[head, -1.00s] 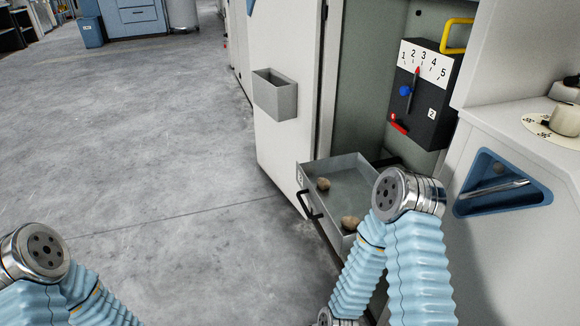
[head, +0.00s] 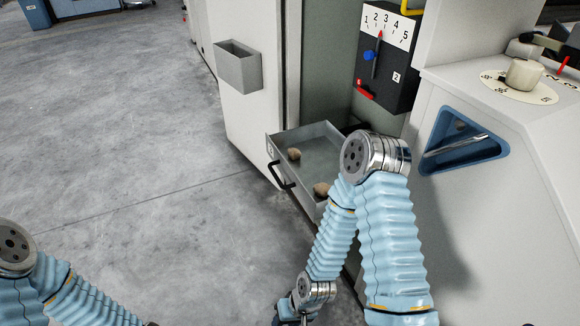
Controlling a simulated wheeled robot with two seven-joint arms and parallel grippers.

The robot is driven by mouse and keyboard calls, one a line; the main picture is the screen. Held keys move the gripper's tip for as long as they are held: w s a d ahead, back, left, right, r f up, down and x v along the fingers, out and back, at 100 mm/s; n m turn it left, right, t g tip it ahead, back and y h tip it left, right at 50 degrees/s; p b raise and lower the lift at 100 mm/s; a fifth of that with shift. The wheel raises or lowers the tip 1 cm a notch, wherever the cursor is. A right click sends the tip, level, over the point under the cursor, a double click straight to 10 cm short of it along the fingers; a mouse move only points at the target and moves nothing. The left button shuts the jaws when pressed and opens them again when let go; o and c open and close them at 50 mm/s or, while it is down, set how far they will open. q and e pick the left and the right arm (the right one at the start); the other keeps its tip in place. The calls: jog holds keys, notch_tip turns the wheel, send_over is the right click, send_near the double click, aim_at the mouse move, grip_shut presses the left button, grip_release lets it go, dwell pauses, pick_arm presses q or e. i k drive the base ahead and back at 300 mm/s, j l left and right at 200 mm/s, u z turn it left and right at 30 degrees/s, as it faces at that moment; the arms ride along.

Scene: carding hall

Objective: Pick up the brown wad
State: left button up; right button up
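Two small brownish wads lie in an open grey drawer (head: 331,152) low in the machine front. The other wad (head: 321,190) lies closer to me, by the drawer's front, partly beside my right arm. Both look similar in colour, so I cannot tell which is the browner. My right arm bends over the drawer's right part and hides some of it. Its wrist runs down to the bottom edge, where the fingers are cut off. My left arm is at the lower left, its fingers out of frame.
The drawer has a black handle (head: 280,174). A grey box (head: 238,68) hangs on the white panel above it. A white counter with a blue triangular recess (head: 462,143) stands right. The floor at left is clear.

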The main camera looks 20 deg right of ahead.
aim_at(294, 153)
jog(key=i+j, duration=0.3)
jog(key=i, duration=0.2)
jog(key=i+j, duration=0.25)
jog(key=i, duration=0.2)
jog(key=i+j, duration=0.3)
jog(key=i, duration=0.2)
jog(key=i+j+z, duration=0.1)
jog(key=z, duration=0.35)
jog(key=i+j+z, duration=0.25)
jog(key=z, duration=0.2)
jog(key=i+j+z, duration=0.1)
jog(key=z, duration=0.35)
jog(key=j+z, duration=0.45)
jog(key=i+l, duration=0.05)
